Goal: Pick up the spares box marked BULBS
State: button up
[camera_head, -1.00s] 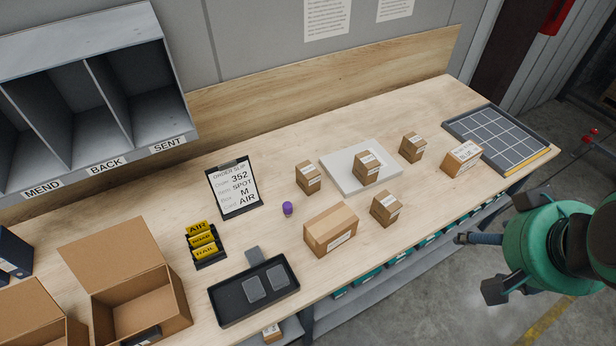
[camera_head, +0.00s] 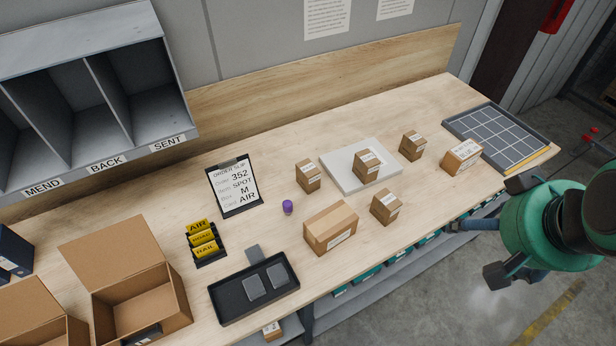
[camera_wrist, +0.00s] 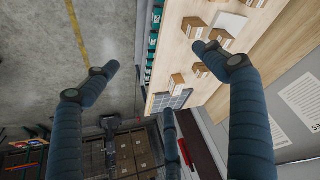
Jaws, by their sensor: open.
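No marking that reads BULBS is legible in either view. Several small cardboard boxes with white labels stand on the bench, among them a back left box (camera_head: 308,176), a box on the white plate (camera_head: 366,167), a back right box (camera_head: 411,147), a front box (camera_head: 385,207) and a box by the grid tray (camera_head: 461,156). Teal bins (camera_head: 400,256) sit on a shelf under the bench, partly hidden by its edge. My gripper (camera_head: 482,230) is open and empty, off the bench's front right edge. Its spread fingers (camera_wrist: 158,72) show in the wrist view.
A larger carton (camera_head: 330,229), purple item (camera_head: 287,207), order slip stand (camera_head: 235,187), yellow card holder (camera_head: 203,242) and black tray (camera_head: 253,290) occupy the bench. A grid tray (camera_head: 497,136) lies at its right end. Open cartons (camera_head: 125,270) stand at left.

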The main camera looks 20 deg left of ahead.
jog(key=w+a+r+n, duration=0.2)
jog(key=w+a+n, duration=0.15)
jog(key=w, duration=0.35)
jog(key=n+g+p, duration=0.2)
jog(key=n+g, duration=0.3)
jog(key=n, duration=1.9)
send_over(308, 168)
notch_tip(308, 168, down, 26)
jog(key=shift+r, duration=0.2)
jog(key=shift+f, duration=0.1)
jog(key=shift+f+b, duration=0.45)
jog(key=shift+f, duration=3.75)
